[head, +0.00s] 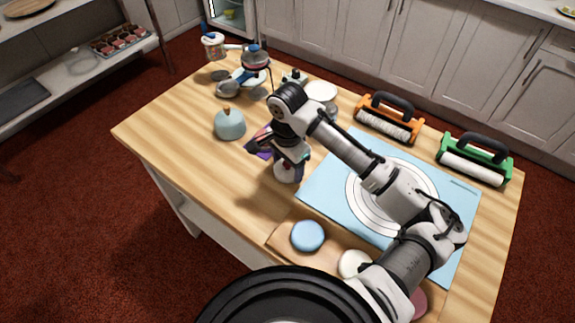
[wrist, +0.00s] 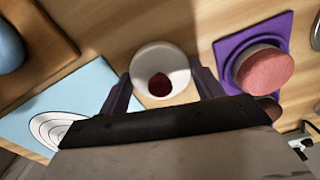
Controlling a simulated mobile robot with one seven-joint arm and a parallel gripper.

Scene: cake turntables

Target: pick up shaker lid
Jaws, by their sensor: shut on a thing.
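The shaker lid (wrist: 145,62) looks like a white round piece with a dark red middle. In the wrist view it sits between the two purple-grey fingers of my gripper (wrist: 162,88), which is shut on it. I cannot tell whether the lid touches the table.
A purple mat (wrist: 228,48) with a pink round piece (wrist: 264,70) lies close right of the lid in the wrist view. A blue mat (head: 325,195) with a white turntable (head: 357,196), a teal domed pot (head: 230,125) and two rollers (head: 389,123) (head: 474,160) surround the arm. The table's left front is clear.

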